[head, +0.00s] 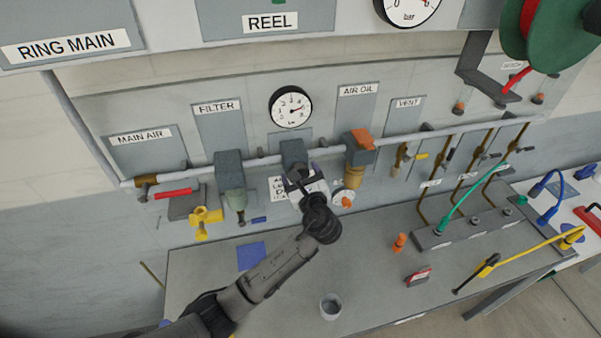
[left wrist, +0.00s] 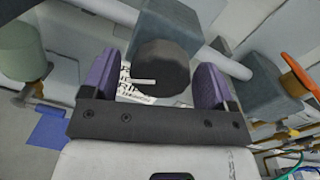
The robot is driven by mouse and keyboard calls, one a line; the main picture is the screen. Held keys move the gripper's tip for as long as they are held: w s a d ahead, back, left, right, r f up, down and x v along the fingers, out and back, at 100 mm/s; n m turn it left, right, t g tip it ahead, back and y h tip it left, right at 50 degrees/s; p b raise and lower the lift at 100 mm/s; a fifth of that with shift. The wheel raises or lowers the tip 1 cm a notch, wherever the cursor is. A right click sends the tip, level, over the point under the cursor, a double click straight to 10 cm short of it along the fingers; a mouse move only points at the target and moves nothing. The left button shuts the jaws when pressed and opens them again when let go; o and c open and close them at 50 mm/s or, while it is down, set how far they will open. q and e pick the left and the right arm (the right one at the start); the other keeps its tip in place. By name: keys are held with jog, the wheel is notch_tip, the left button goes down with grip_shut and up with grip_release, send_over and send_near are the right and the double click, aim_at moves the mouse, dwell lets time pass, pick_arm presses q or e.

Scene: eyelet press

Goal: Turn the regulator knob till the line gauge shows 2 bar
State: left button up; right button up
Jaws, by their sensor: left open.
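The regulator (head: 293,151) is a blue-grey block on the wall pipe, between the filter and the air oil unit. Its dark round knob (left wrist: 161,70) shows in the left wrist view, below the block; in the head view my gripper hides it. My left gripper (head: 304,178) is at the regulator, open, with one purple finger on each side of the knob in the wrist view. I cannot tell whether either finger touches it. The round white line gauge (head: 290,107) is above the regulator; its needle points right and slightly up, its numbers too small to read. My right gripper is not in view.
The filter (head: 230,172) is left of the regulator, with a yellow valve (head: 206,217) beyond. The air oil unit (head: 358,150) with its orange top is close on the right. The grey bench below holds a cup (head: 331,306) and a hose manifold (head: 470,226).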

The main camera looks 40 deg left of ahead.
pick_arm(q)
jog(key=shift+w+a, duration=0.1)
jog(key=shift+a, duration=0.05)
jog(key=shift+c, duration=0.5)
jog(key=c, duration=0.8)
